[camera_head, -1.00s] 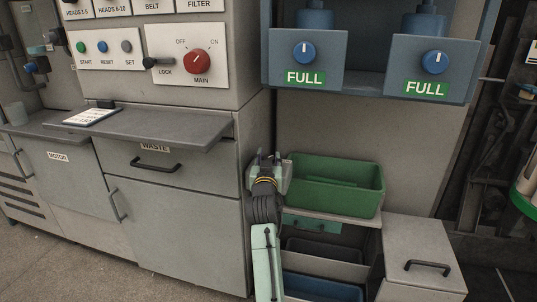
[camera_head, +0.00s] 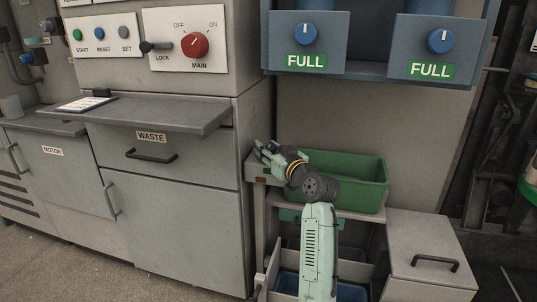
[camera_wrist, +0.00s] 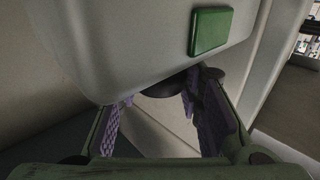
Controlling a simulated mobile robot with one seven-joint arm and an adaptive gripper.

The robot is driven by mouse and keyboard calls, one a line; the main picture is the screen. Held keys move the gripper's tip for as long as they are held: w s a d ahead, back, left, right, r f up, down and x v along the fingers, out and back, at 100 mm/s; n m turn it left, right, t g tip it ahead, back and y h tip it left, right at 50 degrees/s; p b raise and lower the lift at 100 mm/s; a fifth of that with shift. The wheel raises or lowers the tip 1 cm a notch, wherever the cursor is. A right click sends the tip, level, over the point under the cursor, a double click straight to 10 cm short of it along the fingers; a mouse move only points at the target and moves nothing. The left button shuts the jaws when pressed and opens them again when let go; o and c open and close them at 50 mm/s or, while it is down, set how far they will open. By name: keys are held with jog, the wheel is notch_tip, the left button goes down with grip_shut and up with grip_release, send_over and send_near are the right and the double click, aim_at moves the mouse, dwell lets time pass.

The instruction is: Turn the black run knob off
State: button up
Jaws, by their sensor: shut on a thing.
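My gripper (camera_head: 264,150) is at the left end of the green bin, by a small grey housing (camera_head: 258,172). In the wrist view my gripper (camera_wrist: 160,92) has its two purple-padded fingers on either side of a dark round part, which looks like the black run knob (camera_wrist: 162,90). The gripper is shut on it. The knob is at the lower edge of the pale housing, which bears a green square (camera_wrist: 211,31). The knob is mostly hidden by the housing and fingers, so its setting cannot be read. In the head view I cannot make out the knob.
The green bin (camera_head: 345,203) stands on a shelf right of my gripper. A grey cabinet with a waste drawer (camera_head: 155,165) and a jutting ledge (camera_head: 190,117) is at left. A red main switch (camera_head: 195,45) is above. A grey handled box (camera_head: 425,260) is at lower right.

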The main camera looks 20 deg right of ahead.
dwell(0.4)
jog(key=o, duration=1.1)
jog(key=s, duration=0.4)
jog(key=s+d, duration=0.1)
jog(key=s, duration=0.3)
jog(key=s+d, duration=0.1)
jog(key=s, duration=0.2)
jog(key=shift+s+d, duration=0.15)
jog(key=shift+s, duration=0.25)
